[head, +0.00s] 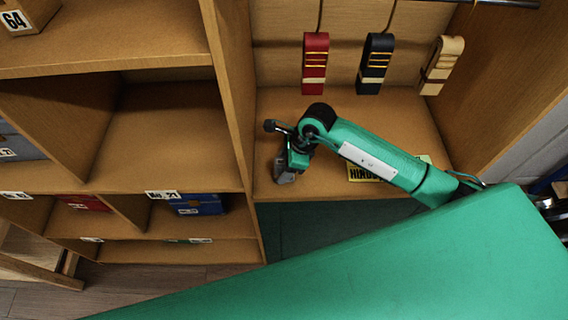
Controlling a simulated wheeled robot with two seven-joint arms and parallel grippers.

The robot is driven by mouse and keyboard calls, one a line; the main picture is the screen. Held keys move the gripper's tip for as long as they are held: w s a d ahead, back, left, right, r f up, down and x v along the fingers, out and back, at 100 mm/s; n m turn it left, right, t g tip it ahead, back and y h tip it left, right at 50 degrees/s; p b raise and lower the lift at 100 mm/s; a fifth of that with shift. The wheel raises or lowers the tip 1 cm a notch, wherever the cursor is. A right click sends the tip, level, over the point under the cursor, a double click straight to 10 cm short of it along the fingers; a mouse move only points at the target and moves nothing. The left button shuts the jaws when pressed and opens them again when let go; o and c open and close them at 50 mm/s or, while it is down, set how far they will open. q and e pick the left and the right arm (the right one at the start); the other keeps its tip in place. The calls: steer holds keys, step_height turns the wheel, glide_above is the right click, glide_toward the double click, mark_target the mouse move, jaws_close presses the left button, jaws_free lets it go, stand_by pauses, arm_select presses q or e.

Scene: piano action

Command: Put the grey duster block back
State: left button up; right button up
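My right gripper (286,169) hangs at the end of my green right arm, which reaches in from the right. It points down over the wooden shelf floor (399,122) of the open bay, near the bay's left divider. A small grey piece shows at its tip. I cannot tell whether this is the grey duster block or the gripper's own fingers. The finger gap is too small and dark to read. No other grey block stands out on the shelves. My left gripper is not in view.
Red (315,62), dark blue (375,62) and cream (441,64) straps hang at the back of the bay. A yellow lettered card (362,174) is partly behind my arm. Compartments with number labels stand left of the divider (232,90); one holds a blue item (197,205).

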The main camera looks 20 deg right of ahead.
steer(key=shift+r, duration=0.2)
steer(key=shift+d+r, duration=0.25)
steer(key=shift+r, duration=0.05)
steer(key=b+v, duration=0.3)
steer(key=v, duration=0.8)
steer(key=shift+s+r, duration=0.1)
